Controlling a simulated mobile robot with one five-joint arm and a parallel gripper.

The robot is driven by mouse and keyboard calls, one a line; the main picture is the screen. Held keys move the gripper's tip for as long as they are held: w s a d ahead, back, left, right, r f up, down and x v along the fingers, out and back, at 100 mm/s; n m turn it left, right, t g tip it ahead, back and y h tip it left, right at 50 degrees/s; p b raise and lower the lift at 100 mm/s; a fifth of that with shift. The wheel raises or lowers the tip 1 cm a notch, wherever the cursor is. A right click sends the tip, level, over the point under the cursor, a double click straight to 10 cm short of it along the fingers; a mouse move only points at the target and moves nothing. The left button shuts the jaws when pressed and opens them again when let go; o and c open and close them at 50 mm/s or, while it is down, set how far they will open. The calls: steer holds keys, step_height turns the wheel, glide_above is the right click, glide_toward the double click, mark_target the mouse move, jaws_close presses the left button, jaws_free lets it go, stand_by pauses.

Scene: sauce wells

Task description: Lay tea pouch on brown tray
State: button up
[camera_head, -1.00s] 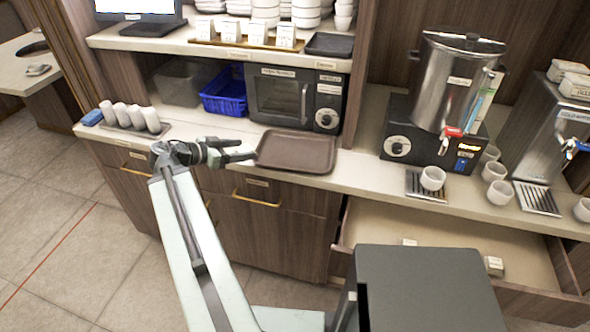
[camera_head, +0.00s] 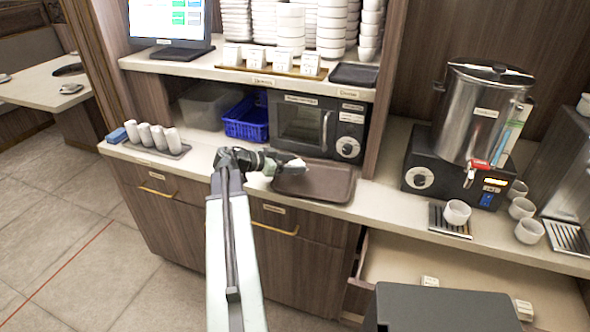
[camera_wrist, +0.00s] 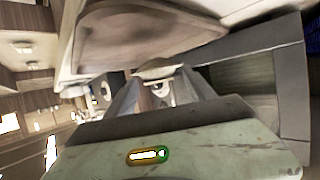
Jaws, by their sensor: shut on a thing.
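The brown tray (camera_head: 325,184) lies flat on the counter in front of the microwave, and its surface looks empty. It also shows in the wrist view (camera_wrist: 130,42). My gripper (camera_head: 288,166) is over the left, rear part of the tray. It is shut on a small pale tea pouch (camera_head: 296,163), which seems to be held above the tray; the exact gap is hard to tell. In the wrist view the pouch (camera_wrist: 156,72) shows as a pale piece at the fingertips, partly hidden by the fingers.
The microwave (camera_head: 303,124) and a blue basket (camera_head: 246,122) stand behind the tray. White cups on a holder (camera_head: 160,140) are to the left. A steel urn (camera_head: 482,115) stands right. Below it, an open drawer (camera_head: 400,262) holds small packets.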

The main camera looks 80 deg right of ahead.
steer(key=shift+s+d, duration=0.1)
steer(key=shift+d, duration=0.1)
steer(key=shift+s+d+f, duration=0.1)
steer(key=shift+s+d, duration=0.15)
steer(key=shift+d, duration=0.25)
step_height(320, 180, down, 4)
steer(key=b, duration=0.4)
steer(key=shift+a, duration=0.15)
steer(key=shift+r, duration=0.3)
steer(key=shift+f, duration=0.1)
steer(key=o, duration=1.4)
